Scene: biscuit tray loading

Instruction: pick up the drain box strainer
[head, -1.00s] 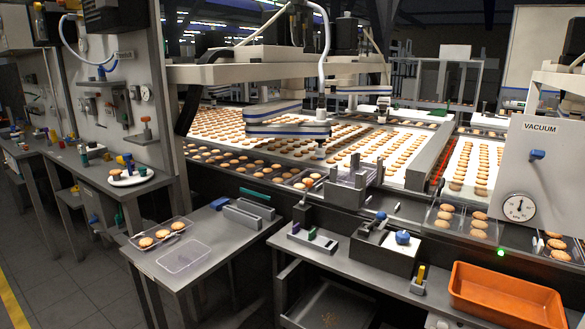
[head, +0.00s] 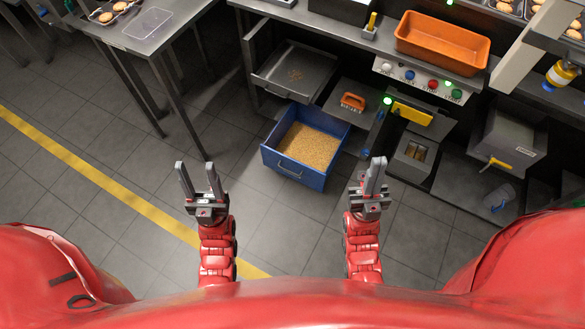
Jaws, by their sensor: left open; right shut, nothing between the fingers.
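I cannot make out the drain box strainer for certain. A small open grey box (head: 402,170) with brownish pieces inside stands low under the bench, right of centre; whether a strainer sits in it is too small to tell. A larger grey box (head: 520,128) with a yellow lever (head: 499,163) is further right. My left gripper (head: 196,171) is open and empty above the floor, left of the blue bin. My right gripper (head: 376,170) is shut and empty, just left of the small grey box in the picture and apart from it as far as I can see.
A blue bin (head: 294,176) of crumbs stands on the floor between my grippers. An orange-handled brush (head: 353,102) and a grey tray (head: 268,82) lie on the lower shelf. An orange tub (head: 441,56) is on the bench. A clear cup (head: 499,198) lies lower right.

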